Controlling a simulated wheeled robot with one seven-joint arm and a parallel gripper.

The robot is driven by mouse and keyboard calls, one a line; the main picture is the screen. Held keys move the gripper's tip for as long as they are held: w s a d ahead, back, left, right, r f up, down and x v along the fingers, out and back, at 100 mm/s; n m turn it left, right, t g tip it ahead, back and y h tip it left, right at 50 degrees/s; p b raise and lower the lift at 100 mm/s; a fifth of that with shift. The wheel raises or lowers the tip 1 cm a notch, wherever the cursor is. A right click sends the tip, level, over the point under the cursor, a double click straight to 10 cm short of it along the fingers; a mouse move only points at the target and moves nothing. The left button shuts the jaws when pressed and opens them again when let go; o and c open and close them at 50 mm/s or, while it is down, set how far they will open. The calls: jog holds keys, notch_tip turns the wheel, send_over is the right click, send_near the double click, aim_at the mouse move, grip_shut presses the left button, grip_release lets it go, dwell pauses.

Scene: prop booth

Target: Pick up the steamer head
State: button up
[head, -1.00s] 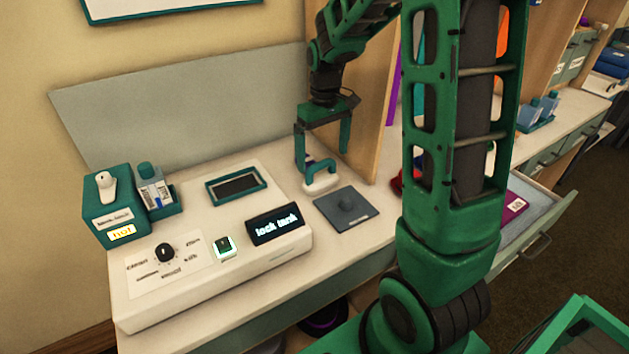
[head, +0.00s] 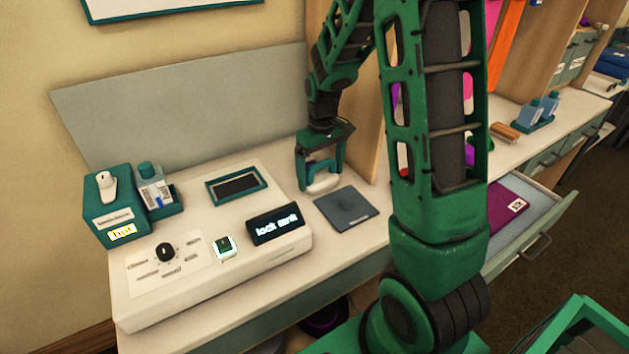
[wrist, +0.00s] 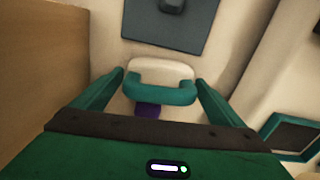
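The steamer head (head: 323,185) is a small white piece with a teal curved handle. It rests on the pale counter beside a dark slate pad. In the wrist view the steamer head (wrist: 160,71) sits between my fingertips, with a small purple part partly showing below its handle. My gripper (head: 321,186) points down over it, one finger on each side. In the wrist view my gripper (wrist: 159,80) is open, with the fingertips close to the ends of the handle. I cannot tell whether they touch it.
The slate pad (head: 346,212) lies just in front. A white console (head: 190,290) with a lit display fills the left of the counter. A wooden divider (head: 369,120) stands close on the right. An open drawer (head: 545,228) juts out at right.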

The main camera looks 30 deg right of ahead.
jog(key=c, duration=1.1)
